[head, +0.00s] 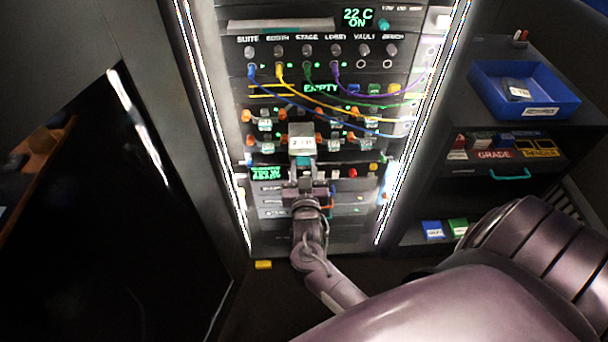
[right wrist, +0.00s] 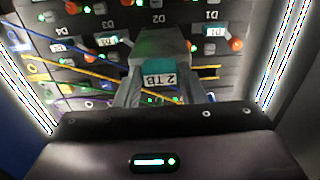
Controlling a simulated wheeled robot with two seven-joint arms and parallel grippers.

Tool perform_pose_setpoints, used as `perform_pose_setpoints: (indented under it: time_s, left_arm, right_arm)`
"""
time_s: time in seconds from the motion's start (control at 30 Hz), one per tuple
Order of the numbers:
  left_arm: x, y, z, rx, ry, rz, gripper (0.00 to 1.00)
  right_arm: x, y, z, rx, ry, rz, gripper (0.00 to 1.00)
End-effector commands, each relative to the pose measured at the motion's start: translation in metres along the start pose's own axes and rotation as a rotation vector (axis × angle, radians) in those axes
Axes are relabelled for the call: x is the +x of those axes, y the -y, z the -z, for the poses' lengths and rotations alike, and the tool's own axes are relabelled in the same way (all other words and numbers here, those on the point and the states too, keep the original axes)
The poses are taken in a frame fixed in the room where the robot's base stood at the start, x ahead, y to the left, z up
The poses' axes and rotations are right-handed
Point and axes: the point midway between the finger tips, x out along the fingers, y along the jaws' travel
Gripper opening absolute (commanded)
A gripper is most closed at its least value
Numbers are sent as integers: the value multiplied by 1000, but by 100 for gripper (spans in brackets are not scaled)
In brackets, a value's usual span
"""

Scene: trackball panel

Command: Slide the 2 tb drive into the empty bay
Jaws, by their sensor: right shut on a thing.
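The 2 TB drive (head: 302,146) is a grey block with a white label, in front of the drive rows in the rack. In the right wrist view the drive (right wrist: 160,45) shows its teal and white "2 TB" label towards me. My right gripper (head: 304,178) is shut on the drive, with one finger on each side of it; the gripper also shows in the right wrist view (right wrist: 165,92). The drive lies below the D2 mark (right wrist: 157,18) in that view, between drives at D1 and D3. It hides the bay opening, so I cannot tell how far in it is. My left gripper is not in view.
Seated drives with orange latches (head: 247,115) flank the held drive. Blue, yellow, green and purple cables (head: 350,80) hang across the rack front. A blue bin (head: 484,97) stands on the right shelf. A yellow block (head: 263,265) lies below the rack.

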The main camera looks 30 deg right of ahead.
Motion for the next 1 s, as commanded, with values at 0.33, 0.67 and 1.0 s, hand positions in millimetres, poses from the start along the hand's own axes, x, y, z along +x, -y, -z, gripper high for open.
perform_pose_setpoints:
  time_s: [0.33, 0.67, 1.0]
  left_arm:
    - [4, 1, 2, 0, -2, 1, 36]
    - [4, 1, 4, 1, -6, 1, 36]
    - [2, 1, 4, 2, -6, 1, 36]
  right_arm:
    - [14, 0, 1, 0, -2, 1, 14]
    - [13, 0, 1, 0, -2, 1, 14]
    - [13, 0, 2, 1, -1, 0, 14]
